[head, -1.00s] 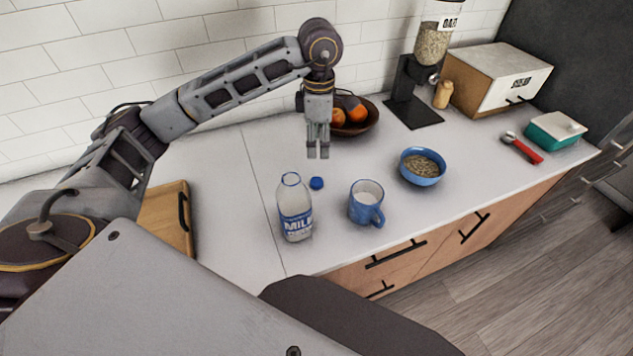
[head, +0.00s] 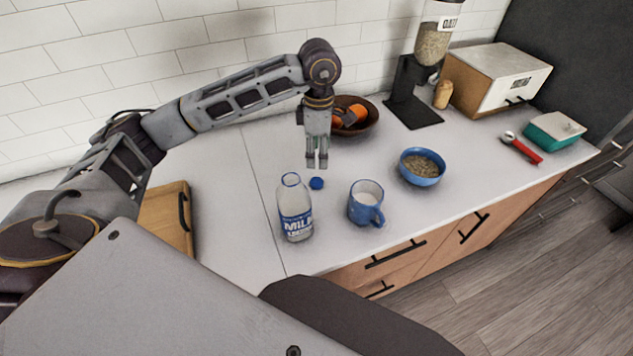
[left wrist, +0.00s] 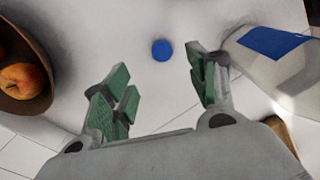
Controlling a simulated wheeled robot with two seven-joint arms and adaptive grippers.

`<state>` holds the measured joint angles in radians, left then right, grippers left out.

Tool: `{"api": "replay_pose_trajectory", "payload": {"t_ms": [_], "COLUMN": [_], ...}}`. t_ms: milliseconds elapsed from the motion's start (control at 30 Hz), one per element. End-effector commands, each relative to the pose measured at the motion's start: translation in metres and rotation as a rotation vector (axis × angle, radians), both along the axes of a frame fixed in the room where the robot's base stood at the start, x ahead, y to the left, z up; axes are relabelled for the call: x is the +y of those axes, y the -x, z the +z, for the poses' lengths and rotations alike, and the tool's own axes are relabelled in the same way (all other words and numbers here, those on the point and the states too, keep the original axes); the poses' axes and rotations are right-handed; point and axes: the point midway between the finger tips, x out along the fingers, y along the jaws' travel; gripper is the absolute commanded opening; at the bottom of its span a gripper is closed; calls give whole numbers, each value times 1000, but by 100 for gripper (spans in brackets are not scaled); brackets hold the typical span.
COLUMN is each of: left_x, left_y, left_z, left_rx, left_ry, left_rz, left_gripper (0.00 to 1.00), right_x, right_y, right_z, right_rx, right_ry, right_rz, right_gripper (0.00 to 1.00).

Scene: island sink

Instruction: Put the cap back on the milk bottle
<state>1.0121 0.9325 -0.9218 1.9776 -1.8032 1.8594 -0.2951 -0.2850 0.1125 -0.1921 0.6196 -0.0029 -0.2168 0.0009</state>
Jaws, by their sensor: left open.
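The milk bottle (head: 295,210) stands upright and uncapped on the white counter, with a blue rim and a blue label. It also shows in the left wrist view (left wrist: 285,62) at the right. The blue cap (head: 316,183) lies on the counter just behind and right of the bottle. In the left wrist view the cap (left wrist: 162,50) is beyond the fingertips, between their lines. My left gripper (head: 316,164) points down above the counter, just behind and above the cap. Its green-padded fingers (left wrist: 160,92) are apart with nothing between them. My right gripper is not in view.
A blue mug (head: 366,204) stands right of the bottle, and a blue bowl of oats (head: 422,167) is further right. A fruit bowl (head: 367,118) is behind my left gripper. A wooden board (head: 165,215) lies at the left. The counter around the cap is clear.

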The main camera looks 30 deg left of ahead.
Motion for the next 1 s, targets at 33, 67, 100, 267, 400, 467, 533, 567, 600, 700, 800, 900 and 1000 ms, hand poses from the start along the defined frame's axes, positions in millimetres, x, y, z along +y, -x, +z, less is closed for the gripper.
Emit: {"api": "replay_pose_trajectory", "payload": {"t_ms": [33,67,100,267,400,467,533,567,600,700,800,900,1000], "left_x": [0,0,1,1,1,1,1,1,0,0,0,1,1], "left_y": [0,0,1,0,1,0,0,0,0,0,0,0,1], "left_z": [-7,-11,-16,-36,-49,-51,-53,-53,-53,-53,-53,-54,-59], "left_rx": [2,3,3,1,1,0,-1,-1,-1,-1,-1,0,1], "left_ry": [0,-1,-1,-1,-1,-1,0,0,0,0,0,0,-1], "left_rz": [1,1,1,1,1,0,0,0,0,0,0,1,1], "left_gripper": [58,58,58,58,58,58,58,58,58,58,58,58,58], "right_x": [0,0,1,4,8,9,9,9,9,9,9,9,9], "right_y": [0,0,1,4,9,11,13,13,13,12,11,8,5], "right_z": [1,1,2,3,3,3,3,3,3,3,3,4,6], "right_rx": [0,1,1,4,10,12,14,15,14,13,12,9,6], "right_ry": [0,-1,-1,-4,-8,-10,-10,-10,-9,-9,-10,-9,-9], "right_rz": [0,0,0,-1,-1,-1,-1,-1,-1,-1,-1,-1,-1], "right_gripper": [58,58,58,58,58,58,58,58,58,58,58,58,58]}}
